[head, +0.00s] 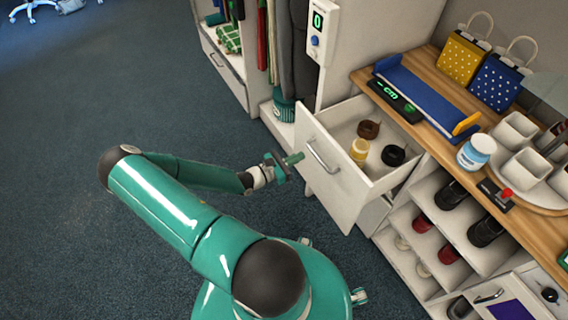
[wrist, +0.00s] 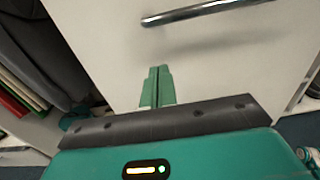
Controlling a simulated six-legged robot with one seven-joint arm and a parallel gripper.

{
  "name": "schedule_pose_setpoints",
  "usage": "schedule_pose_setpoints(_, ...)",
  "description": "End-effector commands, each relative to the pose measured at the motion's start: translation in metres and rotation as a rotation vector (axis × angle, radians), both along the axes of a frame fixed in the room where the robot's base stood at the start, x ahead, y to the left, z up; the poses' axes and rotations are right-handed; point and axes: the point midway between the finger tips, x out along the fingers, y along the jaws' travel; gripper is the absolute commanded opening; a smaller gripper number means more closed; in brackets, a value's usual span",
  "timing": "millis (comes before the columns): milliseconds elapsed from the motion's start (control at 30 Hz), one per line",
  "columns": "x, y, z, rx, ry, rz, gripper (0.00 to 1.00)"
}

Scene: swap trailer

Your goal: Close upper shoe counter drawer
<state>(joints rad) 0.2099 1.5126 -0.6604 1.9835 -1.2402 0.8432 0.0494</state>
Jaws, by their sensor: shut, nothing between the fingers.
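The upper shoe counter drawer (head: 335,175) is white and pulled well out of the counter in the head view. It holds small round items: a brown one (head: 368,129), a yellow one (head: 359,149) and a black one (head: 393,155). Its silver bar handle (head: 321,156) is on the front and also shows in the wrist view (wrist: 205,11). My gripper (head: 296,158) is shut and empty, just in front of the drawer front, left of the handle. In the wrist view my green fingertips (wrist: 159,70) point at the white front below the handle; I cannot tell if they touch.
The wooden countertop (head: 425,122) carries a blue measuring tray (head: 425,90), a jar (head: 476,151) and two dotted bags. Open shelves with shoes (head: 451,194) stand right of the drawer. A clothes cabinet (head: 222,67) is at the back left. The carpet at left is clear.

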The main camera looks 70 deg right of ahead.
Motion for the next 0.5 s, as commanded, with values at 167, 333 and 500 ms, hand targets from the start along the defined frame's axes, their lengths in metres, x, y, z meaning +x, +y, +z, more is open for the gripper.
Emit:
schedule_pose_setpoints(167, -0.019, -0.021, 0.000, 0.001, 0.001, -0.002, 0.00)
schedule_pose_setpoints(333, -0.025, -0.029, 0.000, 0.000, 0.000, 0.000, 0.00)
schedule_pose_setpoints(500, -0.025, -0.029, 0.000, 0.000, 0.000, 0.001, 0.00)
